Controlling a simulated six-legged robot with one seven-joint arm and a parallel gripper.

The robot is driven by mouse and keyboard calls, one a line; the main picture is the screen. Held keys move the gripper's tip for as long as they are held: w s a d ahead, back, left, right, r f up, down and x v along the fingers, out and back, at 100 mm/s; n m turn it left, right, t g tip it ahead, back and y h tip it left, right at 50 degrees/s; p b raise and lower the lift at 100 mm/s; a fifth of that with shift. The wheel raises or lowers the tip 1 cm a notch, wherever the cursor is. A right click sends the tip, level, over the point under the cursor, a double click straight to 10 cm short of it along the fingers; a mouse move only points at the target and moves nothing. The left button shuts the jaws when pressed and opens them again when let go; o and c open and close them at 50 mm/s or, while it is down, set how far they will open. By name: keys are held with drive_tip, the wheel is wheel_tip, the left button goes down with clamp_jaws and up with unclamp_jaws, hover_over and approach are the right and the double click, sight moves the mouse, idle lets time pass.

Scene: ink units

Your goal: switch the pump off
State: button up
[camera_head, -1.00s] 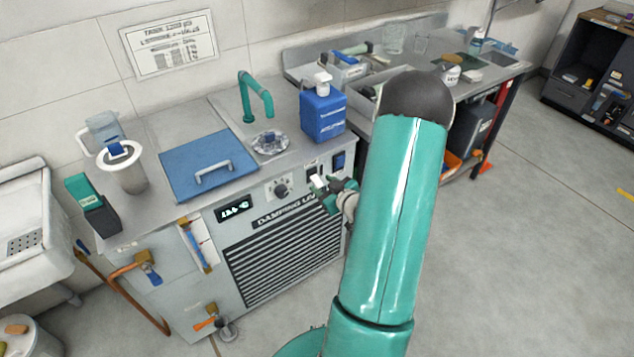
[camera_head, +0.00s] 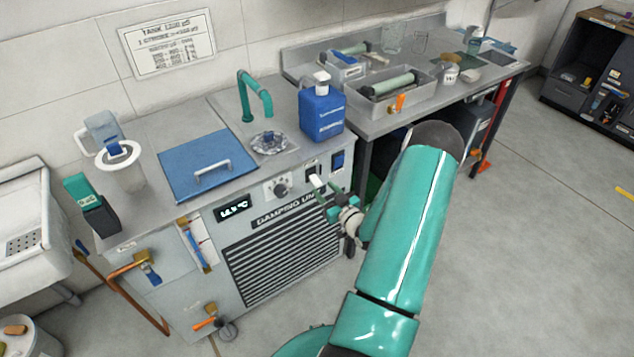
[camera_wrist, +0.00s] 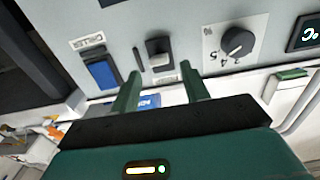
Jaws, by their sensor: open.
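The damping unit's front panel (camera_head: 296,203) carries a black switch (camera_wrist: 158,52) in a slot, and a blue rocker switch (camera_wrist: 102,74) beside it. In the head view the blue rocker (camera_head: 338,160) is right of the black switch (camera_head: 312,171). In the head view my gripper (camera_head: 323,185) is just below that switch; contact cannot be told.
A round dial (camera_wrist: 237,42) and a lit display (camera_head: 233,208) sit on the same panel. A blue bottle (camera_head: 321,112), a blue lid (camera_head: 207,165) and a green tap (camera_head: 254,95) are on top. A bench with a tray (camera_head: 396,92) stands behind right. Floor at right is clear.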

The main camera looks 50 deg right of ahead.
sight(318, 183)
drive_tip(key=x, duration=0.5)
drive_tip(key=shift+w, duration=0.1)
drive_tip(key=shift+c, duration=0.3)
